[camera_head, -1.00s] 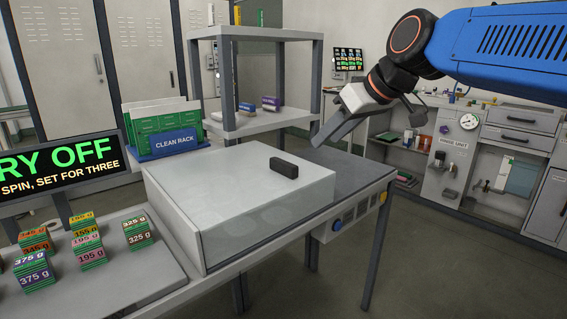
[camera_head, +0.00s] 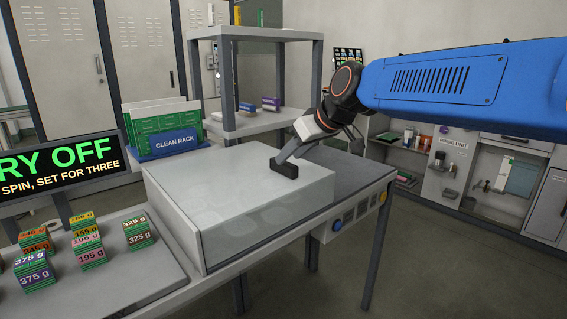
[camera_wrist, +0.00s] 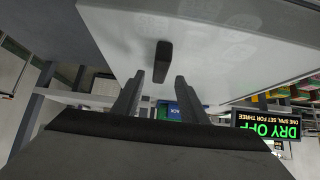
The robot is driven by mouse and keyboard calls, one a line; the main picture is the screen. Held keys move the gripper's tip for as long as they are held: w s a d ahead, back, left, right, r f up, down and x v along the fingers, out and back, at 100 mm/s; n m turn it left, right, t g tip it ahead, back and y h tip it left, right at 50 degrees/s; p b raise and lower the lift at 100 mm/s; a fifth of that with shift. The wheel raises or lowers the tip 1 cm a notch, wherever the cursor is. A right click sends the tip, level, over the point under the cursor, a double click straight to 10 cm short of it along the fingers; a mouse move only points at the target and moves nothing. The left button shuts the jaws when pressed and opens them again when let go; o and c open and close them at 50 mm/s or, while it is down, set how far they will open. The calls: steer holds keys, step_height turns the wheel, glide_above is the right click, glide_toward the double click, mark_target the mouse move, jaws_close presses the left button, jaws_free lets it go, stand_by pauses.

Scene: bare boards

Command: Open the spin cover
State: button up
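The spin cover (camera_head: 225,190) is a pale, partly see-through box-shaped lid, and it sits closed on the bench. Its dark bar handle (camera_head: 284,169) stands on the top face near the right side. My gripper (camera_head: 281,160) reaches down from the right, with its fingers at the handle in the head view. In the wrist view my gripper (camera_wrist: 157,79) has its two fingers apart. The handle (camera_wrist: 163,60) shows just ahead, in line with the gap between them. Neither finger visibly touches it there. The cover (camera_wrist: 215,40) fills the upper part of that view.
Stacks of labelled weights (camera_head: 90,248) stand on the bench at left, by a sign (camera_head: 62,168). A blue clean rack (camera_head: 172,147) and a grey shelf (camera_head: 265,125) stand behind the cover. Dark bench top (camera_head: 360,172) lies bare to its right.

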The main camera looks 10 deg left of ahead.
steer(key=shift+x, duration=2.6)
jaws_close()
